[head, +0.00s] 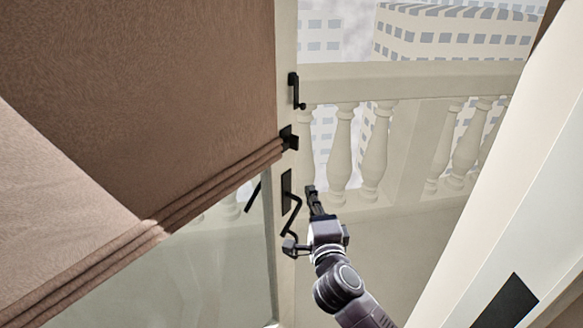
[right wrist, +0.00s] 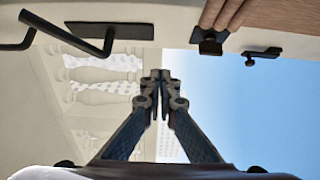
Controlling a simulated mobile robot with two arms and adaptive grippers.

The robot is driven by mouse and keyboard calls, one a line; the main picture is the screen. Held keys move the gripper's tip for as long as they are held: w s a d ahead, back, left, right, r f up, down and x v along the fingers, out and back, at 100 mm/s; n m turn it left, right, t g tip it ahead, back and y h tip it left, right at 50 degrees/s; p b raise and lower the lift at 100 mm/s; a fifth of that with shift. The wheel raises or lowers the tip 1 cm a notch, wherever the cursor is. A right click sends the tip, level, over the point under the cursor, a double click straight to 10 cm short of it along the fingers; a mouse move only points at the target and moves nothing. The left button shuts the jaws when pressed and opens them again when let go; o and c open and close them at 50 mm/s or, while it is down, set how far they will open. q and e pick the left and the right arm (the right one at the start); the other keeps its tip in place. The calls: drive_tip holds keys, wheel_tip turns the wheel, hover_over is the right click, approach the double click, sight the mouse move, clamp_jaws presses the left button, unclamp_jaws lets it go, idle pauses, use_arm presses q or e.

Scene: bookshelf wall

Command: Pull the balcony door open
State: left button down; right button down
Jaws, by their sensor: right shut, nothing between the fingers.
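The balcony door (head: 286,60) stands ajar at the left of the head view, with a wide gap between its edge and the pale frame at right. Its black lever handle (head: 290,205) is on the door's edge stile. My right gripper (head: 311,190) is shut and empty, just right of the handle in the picture, in front of the gap. In the right wrist view its fingers (right wrist: 160,75) are together, below the door's edge. The handle (right wrist: 90,42) shows at upper left there, apart from the fingertips. My left gripper is out of view.
A brown fabric blind (head: 150,80) covers the upper door, with glass (head: 210,270) below. Black fittings (head: 294,90) sit higher on the stile. A pale balustrade (head: 420,130) stands beyond the opening, and a pale frame (head: 490,190) bounds it at right.

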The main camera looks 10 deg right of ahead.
sight(279, 179)
drive_tip(key=w, duration=0.3)
drive_tip(key=w+a, duration=0.1)
drive_tip(key=w, duration=0.6)
drive_tip(key=shift+a, duration=0.3)
drive_tip(key=shift+w+a, duration=0.35)
